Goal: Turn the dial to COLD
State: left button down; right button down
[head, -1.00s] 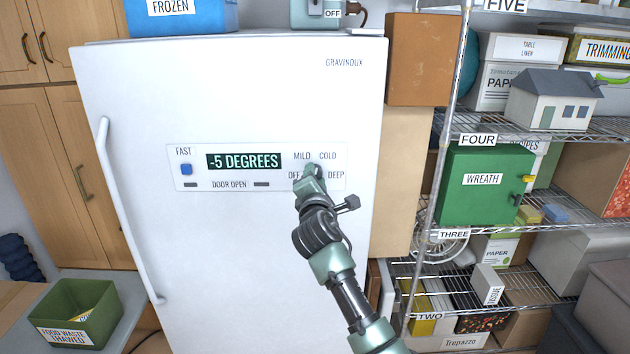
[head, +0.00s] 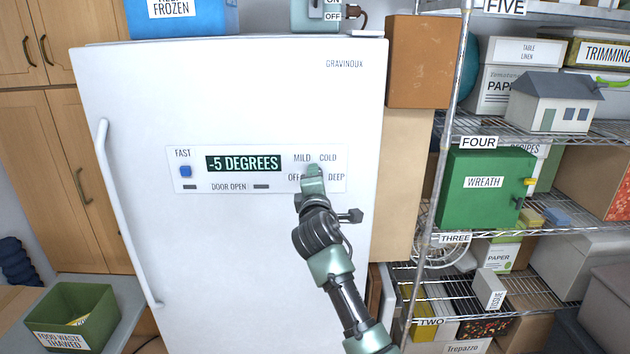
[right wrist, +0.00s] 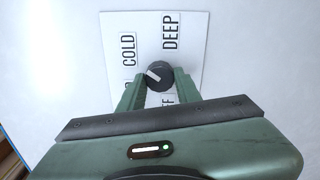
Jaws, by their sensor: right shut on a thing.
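The white freezer (head: 240,260) carries a control panel with a display (head: 243,163) reading -5 DEGREES and the labels MILD, COLD, OFF and DEEP around a dial. My right gripper (head: 313,170) is at the dial and hides it in the head view. In the right wrist view the round dark dial (right wrist: 161,77) sits between the two green fingers, and the gripper is shut on it. The dial's white mark slants toward the upper left, on the side of the COLD label (right wrist: 128,50). My left gripper is not in view.
A freezer handle (head: 128,215) runs down the left of the door. A wire shelf (head: 570,135) with boxes stands at the right. A green bin (head: 72,316) sits at the lower left. The door front left of my arm is clear.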

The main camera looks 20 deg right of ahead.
jog(key=shift+f, duration=0.1)
jog(key=c, duration=1)
grip_release()
jog(key=b+v, duration=0.2)
jog(key=v, duration=0.5)
jog(key=shift+s, duration=0.4)
jog(key=shift+a, duration=0.15)
